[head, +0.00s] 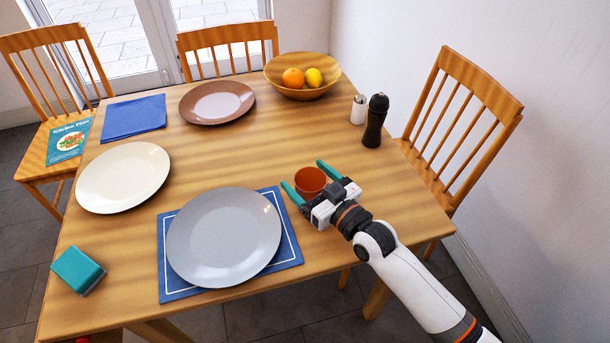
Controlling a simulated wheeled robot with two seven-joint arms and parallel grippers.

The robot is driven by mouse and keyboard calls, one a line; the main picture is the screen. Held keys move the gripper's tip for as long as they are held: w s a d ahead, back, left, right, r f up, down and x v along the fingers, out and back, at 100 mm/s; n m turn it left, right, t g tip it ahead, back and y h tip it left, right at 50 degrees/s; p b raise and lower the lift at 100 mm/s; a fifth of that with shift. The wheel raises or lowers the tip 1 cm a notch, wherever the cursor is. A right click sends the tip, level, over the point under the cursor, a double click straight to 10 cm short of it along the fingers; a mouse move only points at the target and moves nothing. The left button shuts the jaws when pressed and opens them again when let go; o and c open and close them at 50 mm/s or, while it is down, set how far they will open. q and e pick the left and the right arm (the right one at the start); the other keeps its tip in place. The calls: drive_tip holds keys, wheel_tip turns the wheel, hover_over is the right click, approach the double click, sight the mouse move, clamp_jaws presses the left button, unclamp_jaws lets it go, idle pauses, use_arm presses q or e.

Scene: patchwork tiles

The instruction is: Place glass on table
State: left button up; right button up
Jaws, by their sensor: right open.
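A reddish-orange glass (310,182) stands upright on the wooden table (240,150), to the right of the grey plate. My right gripper (304,176) is open, with its two teal fingers on either side of the glass. I cannot tell whether the fingers touch it. The gripper body hides part of the glass's near side. My left gripper is not in view.
A grey plate (224,238) lies on a blue placemat (286,262). A cream plate (122,177), brown plate (216,102), fruit bowl (300,92), salt shaker (358,110) and black pepper mill (375,121) stand around. The table's middle is clear.

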drive_tip(key=v, duration=1.1)
